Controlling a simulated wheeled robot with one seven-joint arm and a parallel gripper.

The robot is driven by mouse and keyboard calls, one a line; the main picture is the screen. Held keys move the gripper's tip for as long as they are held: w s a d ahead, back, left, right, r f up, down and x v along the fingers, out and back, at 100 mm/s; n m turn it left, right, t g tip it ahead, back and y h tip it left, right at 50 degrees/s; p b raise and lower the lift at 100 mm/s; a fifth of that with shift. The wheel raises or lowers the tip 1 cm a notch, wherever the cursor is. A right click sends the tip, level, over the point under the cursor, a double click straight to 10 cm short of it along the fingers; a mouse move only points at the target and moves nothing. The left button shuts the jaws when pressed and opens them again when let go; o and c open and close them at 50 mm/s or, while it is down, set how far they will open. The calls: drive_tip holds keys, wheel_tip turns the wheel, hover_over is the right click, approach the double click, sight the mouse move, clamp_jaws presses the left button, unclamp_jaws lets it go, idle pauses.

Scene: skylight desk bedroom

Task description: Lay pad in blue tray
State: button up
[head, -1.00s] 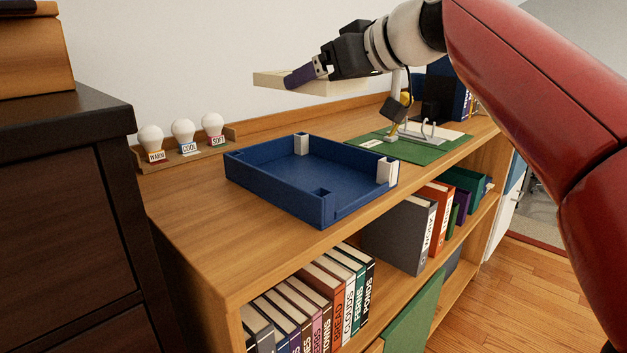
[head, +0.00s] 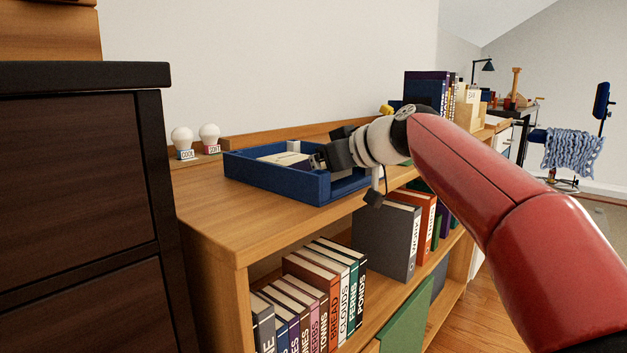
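The cream pad (head: 283,159) is within the walls of the blue tray (head: 290,187) on the wooden shelf top. Its upper face shows just above the tray's near wall; its underside is hidden, so I cannot tell whether it touches the tray floor. My gripper (head: 316,159) reaches in from the right, over the tray, with its fingers at the pad's right edge. It appears shut on the pad, though the fingertips are small and partly hidden. My wrist and arm cover the tray's right end.
Two light bulbs (head: 196,140) stand on a small rack left of the tray. A dark drawer unit (head: 80,190) stands at the left. Books (head: 325,290) fill the shelf below. The shelf top in front of the tray (head: 225,215) is clear.

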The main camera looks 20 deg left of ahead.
drive_tip(key=shift+f, duration=0.15)
drive_tip(key=shift+f, duration=0.15)
drive_tip(key=o, duration=0.8)
drive_tip(key=shift+o, duration=0.2)
drive_tip(key=v, duration=1.2)
drive_tip(key=shift+b, duration=0.4)
drive_tip(key=shift+d, duration=0.1)
